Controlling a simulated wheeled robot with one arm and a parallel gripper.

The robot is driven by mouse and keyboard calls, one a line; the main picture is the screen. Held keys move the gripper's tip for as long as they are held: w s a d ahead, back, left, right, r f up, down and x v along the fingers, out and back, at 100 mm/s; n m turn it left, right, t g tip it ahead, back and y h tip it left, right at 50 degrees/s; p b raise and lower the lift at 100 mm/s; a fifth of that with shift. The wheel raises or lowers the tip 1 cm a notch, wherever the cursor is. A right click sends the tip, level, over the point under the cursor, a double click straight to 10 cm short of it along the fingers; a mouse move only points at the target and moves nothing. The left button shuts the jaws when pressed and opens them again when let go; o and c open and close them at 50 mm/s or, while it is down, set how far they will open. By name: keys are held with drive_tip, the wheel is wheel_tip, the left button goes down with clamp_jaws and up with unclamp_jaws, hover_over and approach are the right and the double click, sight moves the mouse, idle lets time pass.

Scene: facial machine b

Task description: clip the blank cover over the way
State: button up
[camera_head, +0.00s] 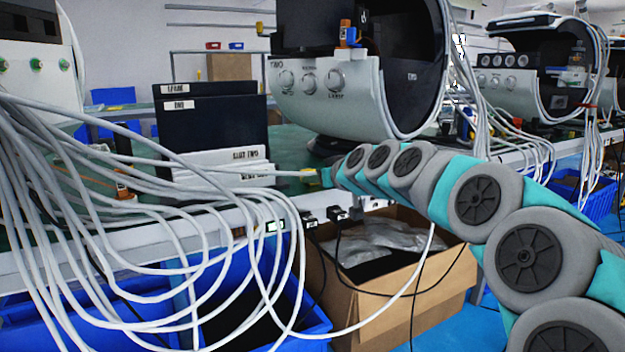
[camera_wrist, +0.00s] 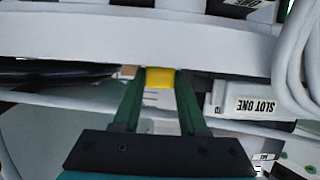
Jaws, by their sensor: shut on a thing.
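My gripper (camera_wrist: 159,85) has two green fingers closed on a small yellow piece (camera_wrist: 159,77), seen between the fingertips in the wrist view. Only one face of it shows, so I cannot tell for sure that it is the blank cover. A broad white panel or bar (camera_wrist: 140,35) lies just beyond the fingertips; I cannot tell whether the piece touches it. The way to be covered cannot be made out. In the head view my arm reaches in from the right to the table edge, and its fingers are mostly hidden.
Many white cables (camera_head: 150,220) hang in loops at the left. White blocks labelled SLOT (camera_head: 215,160) stand on the table before black panels (camera_head: 215,115). The white curved machine (camera_head: 345,100) rises behind my arm. A cardboard box (camera_head: 390,280) stands below. A SLOT ONE block (camera_wrist: 245,103) is right of my fingers.

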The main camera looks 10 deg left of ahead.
clamp_jaws()
idle(0.4)
wheel_tip(320, 180, up, 8)
drive_tip(key=p, duration=0.3)
